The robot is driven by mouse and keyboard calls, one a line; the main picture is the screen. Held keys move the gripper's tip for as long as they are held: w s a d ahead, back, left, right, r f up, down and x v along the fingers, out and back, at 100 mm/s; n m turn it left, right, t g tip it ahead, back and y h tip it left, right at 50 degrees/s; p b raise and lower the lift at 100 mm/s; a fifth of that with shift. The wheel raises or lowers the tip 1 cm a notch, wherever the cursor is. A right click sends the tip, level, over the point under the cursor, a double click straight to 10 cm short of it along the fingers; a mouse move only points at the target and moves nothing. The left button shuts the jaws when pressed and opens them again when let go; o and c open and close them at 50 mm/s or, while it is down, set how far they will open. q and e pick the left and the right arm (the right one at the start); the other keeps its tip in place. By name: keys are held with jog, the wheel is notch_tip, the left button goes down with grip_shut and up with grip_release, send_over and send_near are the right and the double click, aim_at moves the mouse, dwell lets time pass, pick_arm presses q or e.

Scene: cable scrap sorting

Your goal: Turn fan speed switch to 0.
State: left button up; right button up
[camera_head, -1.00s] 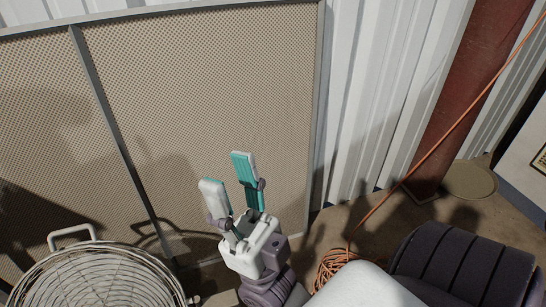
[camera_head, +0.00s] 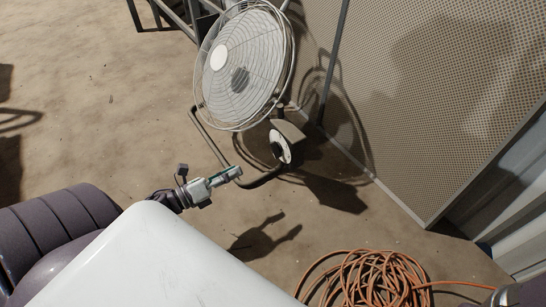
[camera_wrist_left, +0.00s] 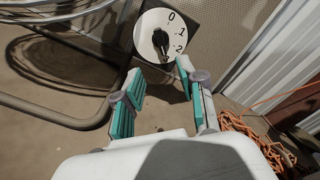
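The fan speed switch is a round white dial (camera_wrist_left: 150,46) with a black knob (camera_wrist_left: 160,38), marked 0, 1 and 2. I cannot tell surely which mark the knob points to. In the head view the dial (camera_head: 284,150) sits on the fan's base box, below the round wire cage of the fan (camera_head: 240,65). My left gripper (camera_wrist_left: 160,71) is open and empty, its teal-padded fingers apart and short of the dial. In the head view the left gripper (camera_head: 232,174) is left of and below the dial. My right gripper is not in view.
The fan's bent tube stand (camera_head: 208,138) runs close to my left gripper. A perforated panel (camera_head: 440,100) stands behind at the right. A coil of orange cable (camera_head: 370,280) lies on the floor at the lower right. The floor at the left is mostly clear.

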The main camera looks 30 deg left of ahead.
aim_at(273, 152)
pick_arm(q)
jog(key=b+x, duration=0.6)
jog(key=x, duration=0.6)
jog(key=shift+d, duration=0.15)
jog(key=shift+w+d+r, duration=0.1)
jog(key=shift+w+d, duration=0.15)
jog(key=shift+w, duration=0.4)
grip_shut()
